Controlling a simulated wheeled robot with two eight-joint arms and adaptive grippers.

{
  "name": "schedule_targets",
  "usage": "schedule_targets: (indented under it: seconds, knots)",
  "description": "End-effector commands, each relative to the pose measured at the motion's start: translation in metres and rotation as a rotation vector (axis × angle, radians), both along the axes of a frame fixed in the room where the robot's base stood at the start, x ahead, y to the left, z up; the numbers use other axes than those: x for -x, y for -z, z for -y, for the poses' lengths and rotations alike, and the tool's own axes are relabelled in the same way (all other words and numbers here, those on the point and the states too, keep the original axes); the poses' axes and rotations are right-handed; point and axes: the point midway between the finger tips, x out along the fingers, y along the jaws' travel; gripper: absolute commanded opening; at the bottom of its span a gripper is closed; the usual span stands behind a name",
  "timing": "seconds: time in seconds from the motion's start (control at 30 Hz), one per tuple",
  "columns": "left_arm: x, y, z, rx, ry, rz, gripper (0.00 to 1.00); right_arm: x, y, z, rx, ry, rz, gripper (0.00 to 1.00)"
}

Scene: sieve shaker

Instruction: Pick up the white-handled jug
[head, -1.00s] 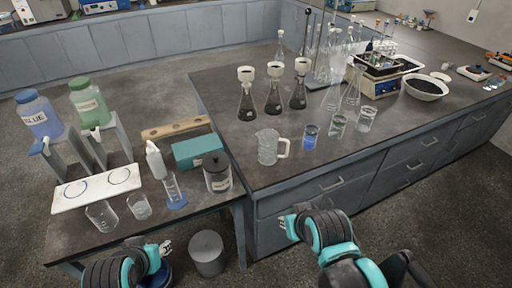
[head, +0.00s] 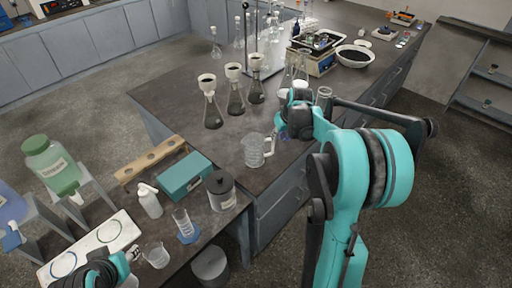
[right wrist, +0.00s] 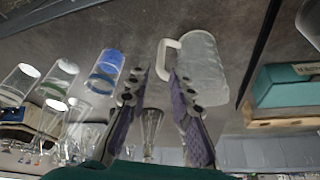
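The white-handled jug (head: 254,151) is a clear jug standing upright near the front edge of the dark bench, its white handle (head: 269,147) facing right. My right gripper (head: 284,133) is just right of the handle, partly hidden by my own wrist. In the right wrist view its two fingers (right wrist: 158,78) are spread and empty. The jug (right wrist: 204,68) appears beyond them, with its handle (right wrist: 165,56) in line with the gap; I cannot tell whether they touch. My left gripper (head: 132,254) is at the lower left, over the low table, too small to judge.
Glass beakers, including one with blue liquid (right wrist: 105,72), stand close to the right gripper. Funnel-topped flasks (head: 212,105) stand behind the jug.

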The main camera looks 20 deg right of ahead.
Motion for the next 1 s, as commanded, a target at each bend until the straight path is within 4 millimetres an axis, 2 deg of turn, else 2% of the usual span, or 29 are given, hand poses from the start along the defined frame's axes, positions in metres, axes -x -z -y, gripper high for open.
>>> schedule_targets:
  seconds: [0.03,0.13,0.43,0.7,0.83,1.0]
  knots:
    - [0.0,0.006,0.0,0.0,0.0,0.0,0.4,-0.004,0.012,0.0,-0.001,-0.001,0.0,0.21]
    - [0.0,0.013,0.0,0.0,0.0,0.0,0.4,-0.011,0.029,0.0,0.0,-0.002,0.0,0.21]
    - [0.0,0.021,0.0,0.0,0.0,0.0,0.4,-0.022,0.053,0.0,0.001,-0.002,0.001,0.21]
    - [0.0,0.038,0.0,0.0,0.0,0.0,0.4,-0.038,0.094,0.001,0.0,-0.001,0.001,0.21]
    - [0.0,0.04,0.0,0.0,0.0,0.0,0.4,-0.041,0.102,0.001,0.0,0.0,0.001,0.21]
    - [0.0,0.039,0.0,0.0,0.0,0.0,0.4,-0.042,0.101,0.001,0.0,-0.001,0.001,0.21]
